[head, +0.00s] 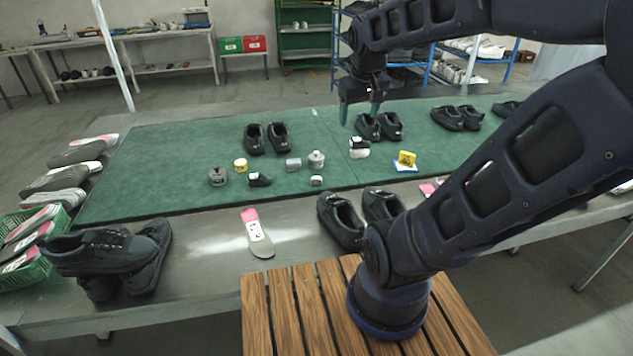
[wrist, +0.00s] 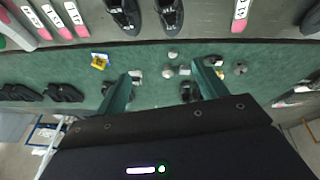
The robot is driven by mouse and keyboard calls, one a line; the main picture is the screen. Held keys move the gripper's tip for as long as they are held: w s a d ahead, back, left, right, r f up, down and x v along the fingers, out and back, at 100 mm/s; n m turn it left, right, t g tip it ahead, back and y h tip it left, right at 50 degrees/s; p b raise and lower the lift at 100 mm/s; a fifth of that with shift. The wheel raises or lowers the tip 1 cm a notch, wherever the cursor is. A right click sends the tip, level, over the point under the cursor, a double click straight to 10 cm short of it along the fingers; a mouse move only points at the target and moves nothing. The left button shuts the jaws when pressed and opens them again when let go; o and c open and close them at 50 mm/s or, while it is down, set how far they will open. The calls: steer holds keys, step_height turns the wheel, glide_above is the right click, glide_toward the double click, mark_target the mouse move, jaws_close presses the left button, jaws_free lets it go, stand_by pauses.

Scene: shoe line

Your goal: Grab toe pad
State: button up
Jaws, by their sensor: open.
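My gripper (head: 360,110) is raised above the green mat, fingers apart and empty, in front of the middle pair of black shoes. The wrist view also shows my gripper (wrist: 163,75), its two green fingers spread over the small items. I cannot tell for sure which item is the toe pad. Candidates on the mat are a small black piece (head: 260,180), a black-and-white piece (head: 359,148), a grey block (head: 293,164) and a small grey-white piece (head: 316,181). In the wrist view the fingers partly cover some items.
A grey bottle-like item (head: 317,160), a dark round item (head: 218,177), a yellow tin (head: 240,165) and a yellow block on blue (head: 405,160) stand close by. Black shoes (head: 265,139) line the mat's back. A pink-tipped insole (head: 257,235) lies in front. The mat's left is clear.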

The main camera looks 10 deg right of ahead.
steer(key=w+f+n+g+h, duration=0.1)
steer(key=w+f+n+g, duration=0.2)
steer(key=w, duration=0.9)
steer(key=n+h, duration=0.2)
steer(key=n, duration=0.5)
glide_above(316, 179)
steer(key=s+a, duration=0.2)
steer(key=s, duration=0.1)
step_height(316, 179, down, 18)
steer(key=w+f+n, duration=0.1)
steer(key=f, duration=0.5)
steer(key=w+f+n+g, duration=0.1)
steer(key=w+f, duration=0.1)
steer(key=f, duration=0.4)
steer(key=w+f+n+h, duration=0.1)
steer(key=w+f, duration=0.1)
steer(key=f, duration=0.4)
steer(key=shift+w+a+f+n, duration=0.2)
steer(key=shift+a+f+n, duration=0.05)
steer(key=shift+a+n, duration=0.15)
steer(key=shift+x, duration=2.7)
steer(key=shift+d+r, duration=0.15)
steer(key=c, duration=1.1)
